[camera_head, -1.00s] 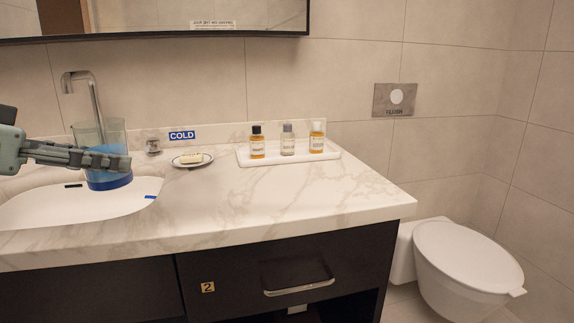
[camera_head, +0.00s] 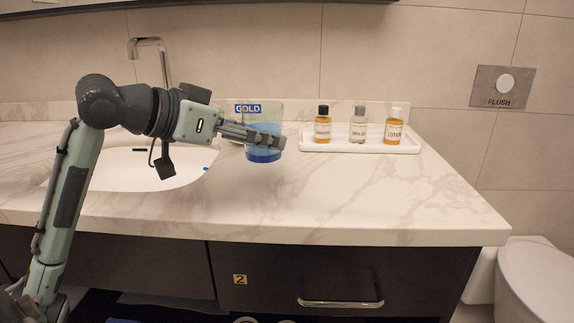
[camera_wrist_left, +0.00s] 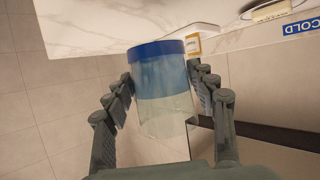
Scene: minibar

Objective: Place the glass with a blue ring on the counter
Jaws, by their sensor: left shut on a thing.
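The glass (camera_head: 263,155) has a blue ring at its base and looks part filled with blue. It is partly hidden behind my left gripper (camera_head: 268,139), which is shut on it, at the back of the counter to the right of the sink. In the left wrist view the glass (camera_wrist_left: 161,85) sits between the two fingers (camera_wrist_left: 165,90) with its blue base away from the palm. The marble counter (camera_head: 330,200) shows bare around and in front of it. I cannot tell whether the base touches the counter. My right gripper is not in view.
A white tray (camera_head: 345,148) with three small bottles stands right of the glass. The sink (camera_head: 115,175) and its tap (camera_head: 160,60) are to the left. The front right of the counter is clear. Its front edge drops to a drawer (camera_head: 330,278).

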